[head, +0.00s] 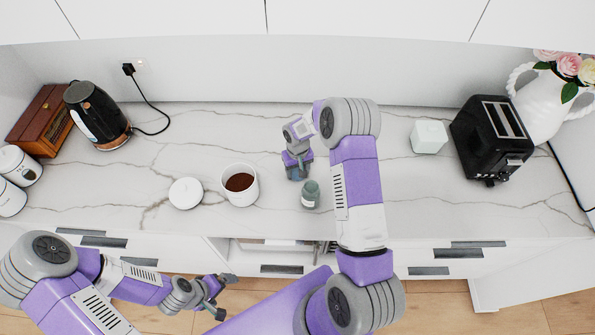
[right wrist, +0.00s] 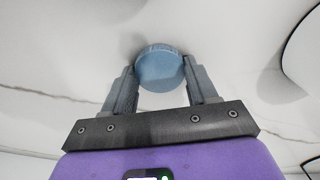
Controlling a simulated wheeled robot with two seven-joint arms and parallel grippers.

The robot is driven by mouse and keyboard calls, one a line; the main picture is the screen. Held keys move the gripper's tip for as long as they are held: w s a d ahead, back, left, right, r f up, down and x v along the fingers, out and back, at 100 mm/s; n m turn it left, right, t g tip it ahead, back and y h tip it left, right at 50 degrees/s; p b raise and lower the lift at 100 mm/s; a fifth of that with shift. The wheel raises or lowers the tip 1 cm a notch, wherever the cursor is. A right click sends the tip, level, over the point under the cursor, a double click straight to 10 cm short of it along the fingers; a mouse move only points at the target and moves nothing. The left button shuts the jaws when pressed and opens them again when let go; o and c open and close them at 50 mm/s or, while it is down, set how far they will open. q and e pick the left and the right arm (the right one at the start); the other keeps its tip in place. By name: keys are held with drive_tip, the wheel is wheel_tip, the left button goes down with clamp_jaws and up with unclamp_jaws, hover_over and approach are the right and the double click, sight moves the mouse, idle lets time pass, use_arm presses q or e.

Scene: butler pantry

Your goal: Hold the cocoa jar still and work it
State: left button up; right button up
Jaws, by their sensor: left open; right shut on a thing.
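The cocoa jar (head: 240,202), a white round pot, stands open and upright on the counter with brown powder inside. A round white lid (head: 185,193) with a small knob lies on the counter just left of it. My right gripper (head: 297,174) is low over the counter to the right of the jar, apart from it. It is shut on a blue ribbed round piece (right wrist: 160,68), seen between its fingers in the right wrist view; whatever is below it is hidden. My left gripper (head: 218,301) is open and empty, in front of the counter's edge and below the jar in the picture.
A small grey-green jar (head: 311,196) stands close to my right gripper. A black kettle (head: 97,116) and wooden box (head: 40,120) are at the left. A white block (head: 429,137), black toaster (head: 492,138) and flower vase (head: 540,108) are at the right.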

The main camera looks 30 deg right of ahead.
sight(296, 173)
use_arm(q)
drive_tip(key=shift+f+b, duration=0.3)
drive_tip(key=shift+f, duration=0.05)
use_arm(e)
wheel_tip(296, 173, up, 10)
use_arm(q)
drive_tip(key=shift+f+b, duration=0.4)
drive_tip(key=shift+c, duration=0.3)
use_arm(e)
drive_tip(key=shift+n, duration=0.9)
drive_tip(key=s+a+f+b, duration=0.1)
drive_tip(key=a+b, duration=0.2)
drive_tip(key=a, duration=0.1)
drive_tip(key=s+a+f+b, duration=0.2)
drive_tip(key=a+b, duration=0.2)
drive_tip(key=s+a+f+b, duration=0.1)
drive_tip(key=a+f+b, duration=0.1)
drive_tip(key=a+b, duration=0.1)
drive_tip(key=shift+s+a+f, duration=0.2)
drive_tip(key=shift+s+a, duration=0.1)
drive_tip(key=shift+a, duration=0.1)
drive_tip(key=shift+s+a+b, duration=0.2)
drive_tip(key=shift+a+b, duration=0.1)
drive_tip(key=shift+b, duration=0.05)
use_arm(q)
wheel_tip(296, 173, down, 10)
drive_tip(key=shift+f, duration=0.25)
drive_tip(key=shift+c, duration=0.5)
use_arm(e)
drive_tip(key=shift+r, duration=0.1)
